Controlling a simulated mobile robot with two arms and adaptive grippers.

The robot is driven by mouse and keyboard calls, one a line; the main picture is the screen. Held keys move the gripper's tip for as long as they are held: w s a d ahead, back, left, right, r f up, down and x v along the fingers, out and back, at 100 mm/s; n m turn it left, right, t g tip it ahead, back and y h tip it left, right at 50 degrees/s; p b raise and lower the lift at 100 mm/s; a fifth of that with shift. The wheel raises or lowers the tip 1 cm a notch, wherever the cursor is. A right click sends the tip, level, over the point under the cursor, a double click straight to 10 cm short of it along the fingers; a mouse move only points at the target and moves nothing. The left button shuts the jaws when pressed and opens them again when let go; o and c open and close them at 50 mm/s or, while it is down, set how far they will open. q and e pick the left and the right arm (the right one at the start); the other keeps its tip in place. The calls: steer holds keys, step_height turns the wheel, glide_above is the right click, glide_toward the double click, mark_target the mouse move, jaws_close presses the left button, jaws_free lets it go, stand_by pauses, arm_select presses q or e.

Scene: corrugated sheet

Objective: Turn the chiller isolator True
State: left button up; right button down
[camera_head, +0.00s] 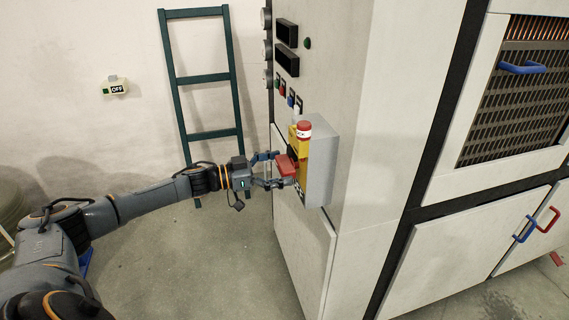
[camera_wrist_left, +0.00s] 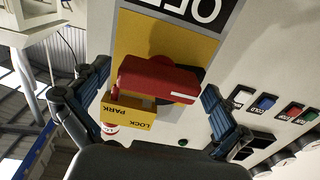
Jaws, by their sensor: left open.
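The chiller isolator is a red handle (camera_head: 287,165) on a yellow plate, on the side of a grey box (camera_head: 320,165) fixed to the large pale cabinet. My left gripper (camera_head: 279,170) is open at the handle, a finger on either side of it. In the left wrist view the red handle (camera_wrist_left: 158,80) lies crosswise between the spread fingers (camera_wrist_left: 152,105); I cannot tell whether they touch it. A yellow bracket marked LOCK PARK (camera_wrist_left: 128,113) sits beside the handle. A red-and-white lock (camera_head: 304,131) is at the top of the box. My right gripper is out of view.
Coloured push buttons (camera_head: 285,93) and dark displays (camera_head: 287,47) are on the cabinet above the box. A green ladder (camera_head: 207,78) leans on the wall behind. An OFF sign (camera_head: 117,89) hangs on the wall. The floor left of the cabinet is mostly clear.

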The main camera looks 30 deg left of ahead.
arm_select(q)
steer(key=shift+w+d, duration=0.25)
steer(key=shift+w, duration=0.05)
steer(key=c, duration=1.1)
